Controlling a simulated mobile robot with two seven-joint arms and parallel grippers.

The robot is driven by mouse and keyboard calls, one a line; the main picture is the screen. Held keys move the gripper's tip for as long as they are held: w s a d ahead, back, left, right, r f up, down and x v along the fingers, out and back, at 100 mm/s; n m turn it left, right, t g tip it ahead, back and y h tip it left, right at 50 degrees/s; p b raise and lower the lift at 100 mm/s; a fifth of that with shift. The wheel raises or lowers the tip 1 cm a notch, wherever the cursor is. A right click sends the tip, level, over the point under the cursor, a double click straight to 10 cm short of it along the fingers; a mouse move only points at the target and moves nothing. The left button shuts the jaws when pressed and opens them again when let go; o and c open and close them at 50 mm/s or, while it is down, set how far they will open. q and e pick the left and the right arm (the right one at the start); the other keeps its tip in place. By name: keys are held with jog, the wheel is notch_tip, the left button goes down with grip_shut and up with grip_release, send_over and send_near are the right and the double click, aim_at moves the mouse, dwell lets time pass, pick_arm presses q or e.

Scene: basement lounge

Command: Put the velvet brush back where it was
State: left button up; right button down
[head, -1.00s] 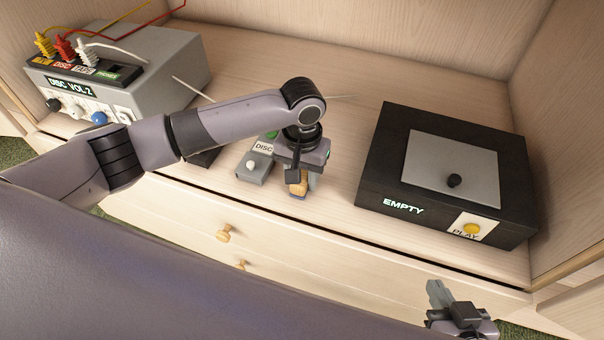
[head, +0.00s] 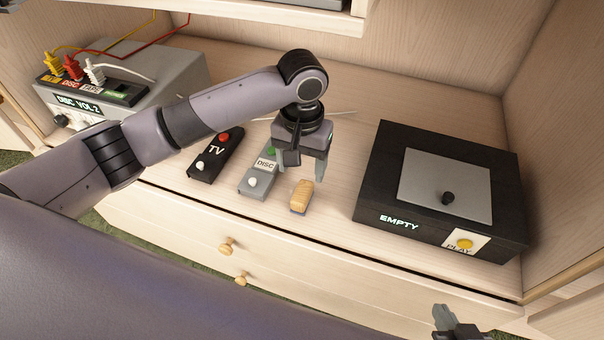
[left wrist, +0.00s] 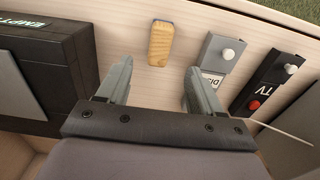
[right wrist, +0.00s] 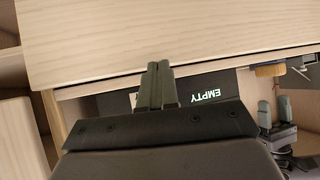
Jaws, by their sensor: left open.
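The velvet brush (head: 302,196), a wooden block with a blue underside, rests on the cabinet shelf beside the grey DISC remote (head: 258,178). My left gripper (head: 307,168) is open and empty, above and just behind the brush, apart from it. In the left wrist view the brush (left wrist: 160,43) lies beyond the spread fingertips (left wrist: 156,78). It also shows in part in the right wrist view (right wrist: 269,70). My right gripper (right wrist: 162,75) is shut and empty, low in front of the cabinet; only part of it (head: 450,322) shows in the head view.
The black TV remote (head: 215,155) lies left of the DISC remote. A black box marked EMPTY (head: 372,200) stands to the right, with bare shelf between it and the brush. The grey DISC VOL.2 unit (head: 160,75) with plugged cables stands at the back left.

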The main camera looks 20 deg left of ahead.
pick_arm(q)
notch_tip(320, 180, up, 3)
jog(key=shift+f, duration=0.1)
pick_arm(e)
jog(key=shift+s+d+f, duration=0.4)
jog(key=shift+s+f, duration=0.05)
jog(key=shift+f, duration=0.05)
jog(key=shift+r, duration=0.1)
